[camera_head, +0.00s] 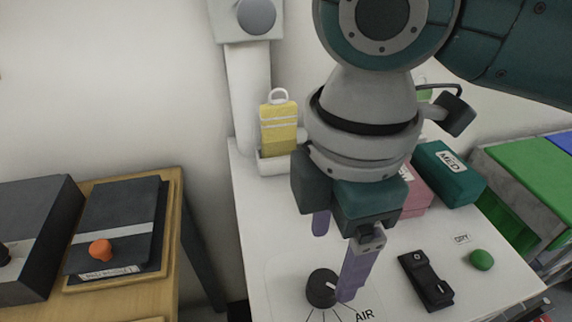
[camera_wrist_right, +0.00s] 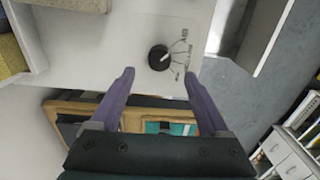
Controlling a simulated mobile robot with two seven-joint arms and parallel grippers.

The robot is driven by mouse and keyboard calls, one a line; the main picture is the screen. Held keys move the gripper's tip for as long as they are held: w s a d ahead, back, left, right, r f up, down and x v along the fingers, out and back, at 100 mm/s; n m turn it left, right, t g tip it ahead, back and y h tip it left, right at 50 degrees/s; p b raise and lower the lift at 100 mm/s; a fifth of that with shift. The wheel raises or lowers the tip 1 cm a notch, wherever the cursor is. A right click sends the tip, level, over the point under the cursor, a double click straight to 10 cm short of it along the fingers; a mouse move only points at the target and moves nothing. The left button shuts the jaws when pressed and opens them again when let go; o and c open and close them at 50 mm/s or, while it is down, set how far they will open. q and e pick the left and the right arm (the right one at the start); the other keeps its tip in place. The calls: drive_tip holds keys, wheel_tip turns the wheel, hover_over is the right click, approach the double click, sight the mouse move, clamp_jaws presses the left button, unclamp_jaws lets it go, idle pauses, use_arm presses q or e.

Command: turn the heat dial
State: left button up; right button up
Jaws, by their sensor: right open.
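The heat dial (camera_head: 319,289) is a round black knob with a white pointer mark, on a pale plate on the white table, with printed lines fanning out and the word AIR beside it. In the right wrist view the dial (camera_wrist_right: 158,57) lies just beyond the fingertips, roughly midway between them. My right gripper (camera_head: 335,260) has purple fingers spread open and empty. In the head view one fingertip overlaps the dial's right edge; I cannot tell whether it touches. The fingers also show in the right wrist view (camera_wrist_right: 158,76). My left gripper is out of view.
On the white table (camera_head: 252,215) are a black device (camera_head: 426,281), a green button (camera_head: 481,260) by a DRY label, a green MED box (camera_head: 447,172), a pink box (camera_head: 415,193) and a yellow tag-like item (camera_head: 278,128). A wooden desk (camera_head: 178,210) stands left, across a gap.

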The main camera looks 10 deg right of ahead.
sight(325, 282)
wheel_tip(325, 282, down, 6)
drive_tip(key=shift+s+f+b, duration=0.1)
drive_tip(key=shift+b, duration=0.25)
drive_tip(key=shift+f, duration=0.4)
clamp_jaws()
drive_tip(key=shift+a+r, duration=0.1)
